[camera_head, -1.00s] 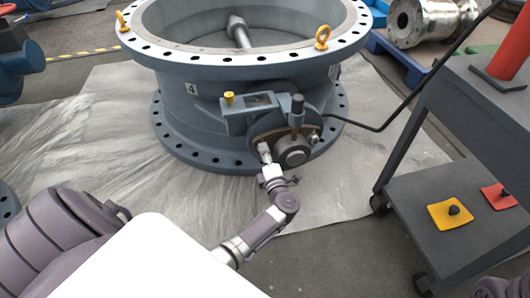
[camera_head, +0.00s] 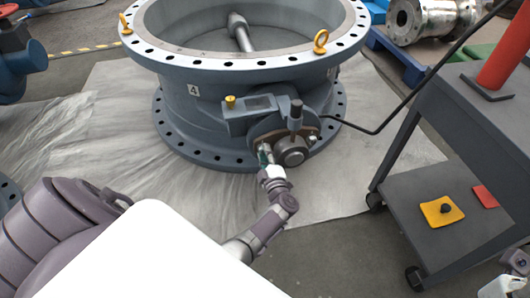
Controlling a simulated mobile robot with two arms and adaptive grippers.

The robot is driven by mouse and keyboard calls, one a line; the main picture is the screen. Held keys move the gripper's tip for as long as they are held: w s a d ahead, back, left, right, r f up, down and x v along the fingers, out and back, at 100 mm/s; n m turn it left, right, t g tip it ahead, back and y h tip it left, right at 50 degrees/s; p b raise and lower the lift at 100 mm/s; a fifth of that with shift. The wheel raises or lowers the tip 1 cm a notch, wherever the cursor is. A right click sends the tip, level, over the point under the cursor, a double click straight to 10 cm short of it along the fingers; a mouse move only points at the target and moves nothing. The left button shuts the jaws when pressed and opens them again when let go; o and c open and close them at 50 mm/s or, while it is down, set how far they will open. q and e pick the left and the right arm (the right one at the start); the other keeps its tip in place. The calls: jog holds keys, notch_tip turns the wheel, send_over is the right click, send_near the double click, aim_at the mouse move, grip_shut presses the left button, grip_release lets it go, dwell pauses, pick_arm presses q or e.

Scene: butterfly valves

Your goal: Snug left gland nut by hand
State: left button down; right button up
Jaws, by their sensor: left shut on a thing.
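The large grey-blue butterfly valve (camera_head: 210,112) lies flat on a sheet. On its near side is a round gland plate around a shaft end (camera_head: 292,155). My left gripper (camera_head: 264,154) is at the left side of this plate, shut on the left gland nut, which its fingers mostly hide. The right gland nut (camera_head: 312,139) shows bare on the other side of the shaft. Part of my right arm's end (camera_head: 514,268) shows at the lower right edge; its fingers are not clear.
A dark cart (camera_head: 440,190) stands at the right with a yellow pad (camera_head: 441,211) and a red pad (camera_head: 485,196) on its lower shelf. A black cable (camera_head: 382,128) runs from the valve toward the cart. The grey sheet (camera_head: 110,130) is clear at left.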

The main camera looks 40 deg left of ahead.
dwell(0.4)
pick_arm(q)
jog(key=c, duration=0.8)
grip_release()
jog(key=shift+c, duration=0.2)
